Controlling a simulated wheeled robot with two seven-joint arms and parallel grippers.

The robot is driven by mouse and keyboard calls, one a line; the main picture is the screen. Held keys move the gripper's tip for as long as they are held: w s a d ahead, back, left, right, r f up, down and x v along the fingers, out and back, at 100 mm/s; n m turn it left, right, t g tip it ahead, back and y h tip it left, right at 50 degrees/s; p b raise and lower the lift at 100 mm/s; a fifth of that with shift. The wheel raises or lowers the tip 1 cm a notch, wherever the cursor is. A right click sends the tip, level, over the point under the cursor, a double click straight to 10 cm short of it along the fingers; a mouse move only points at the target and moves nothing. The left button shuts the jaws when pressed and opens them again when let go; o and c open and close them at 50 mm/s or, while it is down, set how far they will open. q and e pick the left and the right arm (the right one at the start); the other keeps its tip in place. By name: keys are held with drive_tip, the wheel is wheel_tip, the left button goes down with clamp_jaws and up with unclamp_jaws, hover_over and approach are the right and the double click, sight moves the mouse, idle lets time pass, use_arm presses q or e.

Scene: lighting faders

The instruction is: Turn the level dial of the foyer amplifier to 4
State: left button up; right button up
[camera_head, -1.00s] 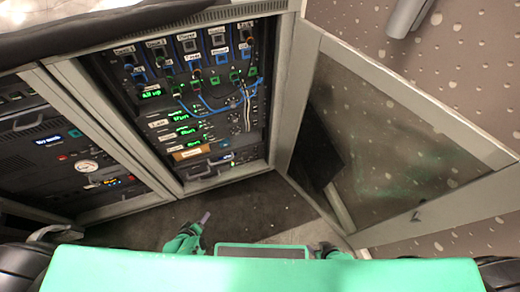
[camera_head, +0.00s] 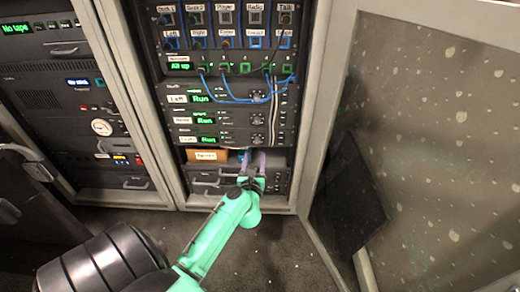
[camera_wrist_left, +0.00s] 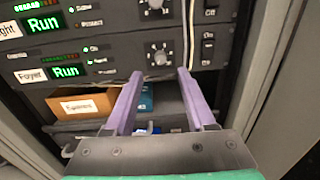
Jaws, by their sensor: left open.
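The foyer amplifier is the lowest of the three matching units in the rack; its front (camera_head: 230,139) carries a green "Run" display. In the left wrist view its panel (camera_wrist_left: 115,62) has a "Foyer" label at left. My right gripper is out of view.
A cardboard box (camera_head: 207,155) sits in an open shelf bay below the amplifier, with a blue item (camera_wrist_left: 146,98) beside it. Blue patch cables (camera_head: 235,99) and a thin white cable hang in front. The open glass door (camera_head: 430,110) stands at right.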

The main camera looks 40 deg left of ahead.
sight(257, 142)
use_arm(q)
drive_tip(key=b+x, duration=0.1)
drive_tip(key=x, duration=0.6)
drive_tip(key=shift+f+b, duration=0.1)
drive_tip(key=shift+b, duration=0.3)
drive_tip(key=shift+w+a, duration=0.15)
drive_tip(key=shift+w, duration=0.1)
clamp_jaws()
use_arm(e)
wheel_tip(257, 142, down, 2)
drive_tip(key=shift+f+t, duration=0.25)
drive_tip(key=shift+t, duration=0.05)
